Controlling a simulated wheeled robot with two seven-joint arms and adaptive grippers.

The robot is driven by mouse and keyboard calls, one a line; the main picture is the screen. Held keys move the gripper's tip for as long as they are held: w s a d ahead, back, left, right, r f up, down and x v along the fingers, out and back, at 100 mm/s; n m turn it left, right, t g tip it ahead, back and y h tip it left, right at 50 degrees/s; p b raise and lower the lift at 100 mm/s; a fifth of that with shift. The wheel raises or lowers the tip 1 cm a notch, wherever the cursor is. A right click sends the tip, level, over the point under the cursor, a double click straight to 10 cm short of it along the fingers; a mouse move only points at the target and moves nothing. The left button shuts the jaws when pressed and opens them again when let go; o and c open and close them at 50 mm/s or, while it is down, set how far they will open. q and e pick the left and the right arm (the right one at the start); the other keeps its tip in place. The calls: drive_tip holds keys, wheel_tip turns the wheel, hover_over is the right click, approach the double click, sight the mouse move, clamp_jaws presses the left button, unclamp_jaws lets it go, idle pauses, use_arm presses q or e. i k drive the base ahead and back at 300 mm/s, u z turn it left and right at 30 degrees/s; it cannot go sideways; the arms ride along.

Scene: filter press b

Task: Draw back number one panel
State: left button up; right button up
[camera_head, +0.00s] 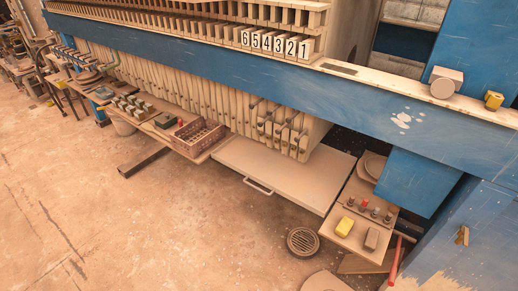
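The filter press holds a long row of upright beige panels (200,90) packed side by side under a blue beam (230,55). White number tags read 6 5 4 3 2 1 from left to right. The tag 1 (304,49) is at the right end, on the block above the beam. Below the beam, the panel at the right end of the row (303,148) lines up roughly with tag 1. Small dark fittings show on the last several panels. The beam hides the panels' middle part. Neither of my grippers is in view.
A flat tray with a handle (290,178) lies under the panels' right end. A side shelf (350,213) holds knobs, a yellow block (345,226) and a dark block (371,239). A brown crate (199,136) is left.

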sight(345, 31)
drive_tip(key=u, duration=0.5)
drive_tip(key=k, duration=0.15)
drive_tip(key=z, duration=1.35)
drive_tip(key=i, duration=0.6)
drive_tip(key=z, duration=0.3)
